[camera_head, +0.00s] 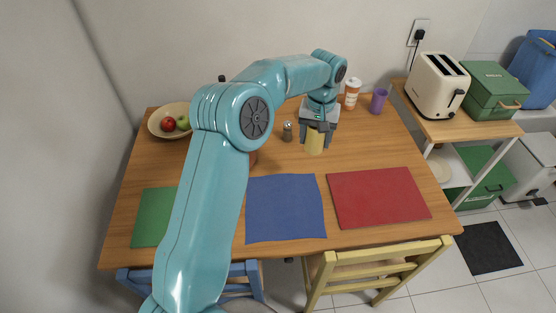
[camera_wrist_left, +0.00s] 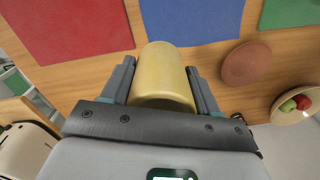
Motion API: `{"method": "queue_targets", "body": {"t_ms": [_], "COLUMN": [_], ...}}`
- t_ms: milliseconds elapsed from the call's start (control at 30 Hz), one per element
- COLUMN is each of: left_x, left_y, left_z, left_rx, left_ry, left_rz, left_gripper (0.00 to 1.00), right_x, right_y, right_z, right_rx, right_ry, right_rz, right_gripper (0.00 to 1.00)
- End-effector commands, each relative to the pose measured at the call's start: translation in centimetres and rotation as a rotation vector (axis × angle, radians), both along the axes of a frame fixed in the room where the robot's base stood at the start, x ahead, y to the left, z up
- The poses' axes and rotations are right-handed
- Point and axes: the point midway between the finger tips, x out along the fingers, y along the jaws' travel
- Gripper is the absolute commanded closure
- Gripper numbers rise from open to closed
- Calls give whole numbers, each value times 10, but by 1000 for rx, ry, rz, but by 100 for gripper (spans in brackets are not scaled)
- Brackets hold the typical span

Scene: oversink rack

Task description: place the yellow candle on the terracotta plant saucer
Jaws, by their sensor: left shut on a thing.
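The yellow candle (camera_head: 314,143) is held upright by my left gripper (camera_head: 319,124) above the back right part of the wooden table. In the left wrist view the candle (camera_wrist_left: 163,72) sits between the two fingers of the left gripper (camera_wrist_left: 160,68), which are shut on it. The terracotta plant saucer (camera_wrist_left: 247,63) is a flat reddish-brown disc on the table, apart from the candle and empty. In the head view only a sliver of the saucer (camera_head: 254,157) shows beside my left arm, which hides the rest. My right gripper is not in view.
A bowl (camera_head: 157,127) with fruit stands at the back left. A pepper mill (camera_head: 287,132), an orange-and-white cup (camera_head: 352,93) and a purple cup (camera_head: 378,101) stand at the back. Green (camera_head: 150,218), blue (camera_head: 285,208) and red (camera_head: 378,197) mats line the front.

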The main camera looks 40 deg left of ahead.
Motion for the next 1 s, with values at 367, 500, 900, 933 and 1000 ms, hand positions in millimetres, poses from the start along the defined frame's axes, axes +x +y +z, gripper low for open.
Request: {"method": "queue_targets", "body": {"t_ms": [367, 500, 900, 933, 1000], "left_x": [-24, -29, -28, -27, -27], "left_y": [154, 164, 163, 164, 164], "left_z": [13, 1, -108, -114, -127], "left_rx": [-7, -9, -10, -9, -9], "left_ry": [-12, -11, -10, -11, -13], "left_rz": [477, 509, 504, 504, 504], "left_gripper": [78, 78, 78, 78, 78], "right_x": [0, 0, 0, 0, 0], "right_y": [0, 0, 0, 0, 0], "right_z": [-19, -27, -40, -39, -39], "right_rx": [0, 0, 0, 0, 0], "right_ry": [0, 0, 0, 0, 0], "right_rz": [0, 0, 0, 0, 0], "right_gripper": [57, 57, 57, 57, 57]}}
